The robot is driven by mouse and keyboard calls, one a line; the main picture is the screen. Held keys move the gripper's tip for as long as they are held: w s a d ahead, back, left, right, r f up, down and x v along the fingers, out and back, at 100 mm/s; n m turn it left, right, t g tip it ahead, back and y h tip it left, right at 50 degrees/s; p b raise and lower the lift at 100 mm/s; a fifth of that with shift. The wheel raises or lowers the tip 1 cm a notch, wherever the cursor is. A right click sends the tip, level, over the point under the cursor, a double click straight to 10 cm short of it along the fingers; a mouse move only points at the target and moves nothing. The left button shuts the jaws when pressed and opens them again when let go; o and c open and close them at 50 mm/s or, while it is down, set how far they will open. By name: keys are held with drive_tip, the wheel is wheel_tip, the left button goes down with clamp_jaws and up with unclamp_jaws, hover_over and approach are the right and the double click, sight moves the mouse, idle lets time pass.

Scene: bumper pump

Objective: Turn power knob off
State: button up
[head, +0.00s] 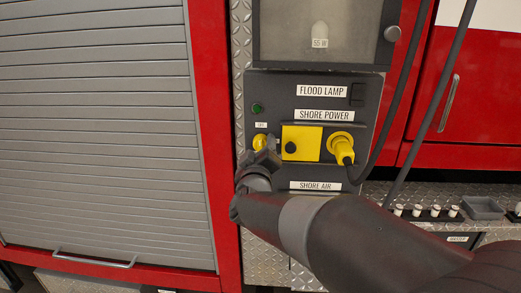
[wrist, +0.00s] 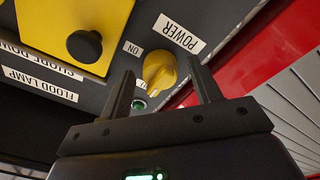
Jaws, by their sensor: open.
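The yellow power knob (wrist: 158,68) is on the dark panel, beside the labels "POWER" and "ON" in the wrist view. In the head view the knob (head: 259,141) is just below a small white label, partly covered by my gripper (head: 264,158). In the wrist view my gripper (wrist: 160,66) is open, with one finger on each side of the knob and visible gaps between. The knob appears not gripped. A pale mark shows on its edge towards the green light (wrist: 139,104). I cannot tell its setting for sure.
A yellow square cover with a black button (head: 301,143) is right of the knob. A yellow plug (head: 341,147) with a black cable is further right. A grey roller shutter (head: 95,130) is at left. A lower shelf (head: 430,210) holds several small fittings.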

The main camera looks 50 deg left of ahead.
drive_tip(key=r+v, duration=0.1)
drive_tip(key=v, duration=0.9)
drive_tip(key=shift+s+d+f, duration=0.2)
drive_tip(key=shift+f, duration=0.35)
drive_tip(key=w+d+r+m+g+h, duration=0.1)
drive_tip(key=w+d+r+m+h, duration=0.1)
drive_tip(key=w+d, duration=0.85)
drive_tip(key=w+d+f+m+g+h, duration=0.1)
drive_tip(key=w+d+m+h, duration=0.1)
drive_tip(key=d, duration=0.7)
drive_tip(key=w+d+f+m+g+h, duration=0.1)
drive_tip(key=w+d+m, duration=0.15)
drive_tip(key=d, duration=0.55)
drive_tip(key=s+d+f+m+g+h, duration=0.1)
drive_tip(key=s+d+m, duration=0.3)
drive_tip(key=d, duration=0.6)
drive_tip(key=s+d+f+m+g+h, duration=0.2)
drive_tip(key=s+d+f+m+h, duration=0.1)
drive_tip(key=d, duration=0.7)
drive_tip(key=s+d+f+m+g+h, duration=0.1)
drive_tip(key=s+d+f+m+h, duration=0.3)
drive_tip(key=s+d, duration=0.3)
drive_tip(key=d, duration=0.4)
drive_tip(key=shift+f+m+g, duration=0.25)
drive_tip(key=shift+m+g, duration=0.1)
drive_tip(key=shift+g, duration=0.05)
